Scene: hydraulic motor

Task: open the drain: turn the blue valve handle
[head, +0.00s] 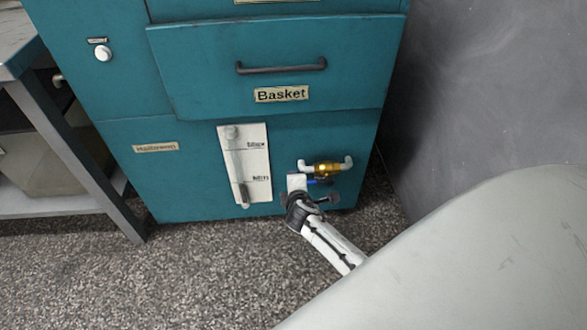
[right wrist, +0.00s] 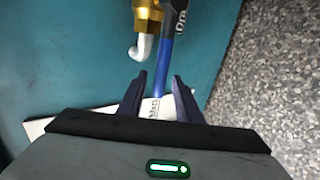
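The brass valve (head: 326,169) with white pipe ends sits low on the teal cabinet front. Its blue handle (head: 320,181) shows just below it, partly hidden by my right gripper. In the right wrist view, the handle (right wrist: 167,60) runs down from the brass body (right wrist: 147,14) and reaches between the fingers of my right gripper (right wrist: 159,76). The fingers are open, with a visible gap on each side of the handle. I cannot tell how deep the handle lies between them. My left gripper is out of view.
The cabinet (head: 190,180) has a "Basket" drawer (head: 210,80) above and a white level gauge plate (head: 257,160) left of the valve. A metal table (head: 50,120) stands at left. A grey wall (head: 480,90) is at right. Speckled floor (head: 180,270) lies in front.

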